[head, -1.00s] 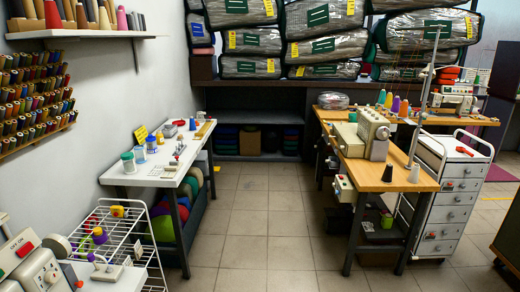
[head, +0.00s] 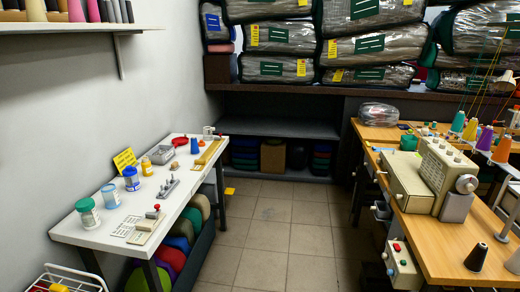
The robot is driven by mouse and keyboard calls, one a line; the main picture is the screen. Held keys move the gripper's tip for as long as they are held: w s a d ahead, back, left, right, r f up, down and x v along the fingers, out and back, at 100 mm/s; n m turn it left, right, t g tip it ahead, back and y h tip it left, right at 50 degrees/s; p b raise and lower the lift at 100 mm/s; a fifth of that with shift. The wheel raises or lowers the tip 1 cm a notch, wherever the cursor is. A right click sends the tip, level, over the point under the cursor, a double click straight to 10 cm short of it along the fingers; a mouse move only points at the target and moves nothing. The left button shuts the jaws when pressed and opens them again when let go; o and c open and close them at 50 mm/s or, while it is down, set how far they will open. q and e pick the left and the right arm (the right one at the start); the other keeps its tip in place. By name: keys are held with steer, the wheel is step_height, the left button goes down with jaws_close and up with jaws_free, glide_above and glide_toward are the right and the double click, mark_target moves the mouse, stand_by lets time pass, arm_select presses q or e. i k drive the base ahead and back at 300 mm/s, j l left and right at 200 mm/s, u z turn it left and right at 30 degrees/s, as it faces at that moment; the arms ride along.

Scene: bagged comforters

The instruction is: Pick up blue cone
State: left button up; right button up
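A small blue cone (head: 195,146) stands upright near the far end of the white table (head: 92,238) on the left. A red round item (head: 180,141) lies just left of it, and a small orange item sits at its right. Neither of my grippers shows in the head view, so their state and any contact are not visible.
Jars, including a blue-lidded one (head: 131,179), stand along the white table's wall side. A wooden table (head: 436,249) with a sewing machine (head: 441,172) and coloured cones stands at right. Bagged comforters (head: 370,47) fill the back shelf.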

mark_target(194, 147)
steer(key=i+l+u, duration=0.25)
steer(key=i+u, duration=0.2)
steer(key=i, duration=0.15)
steer(key=i+l+u, duration=0.4)
steer(key=i, duration=0.15)
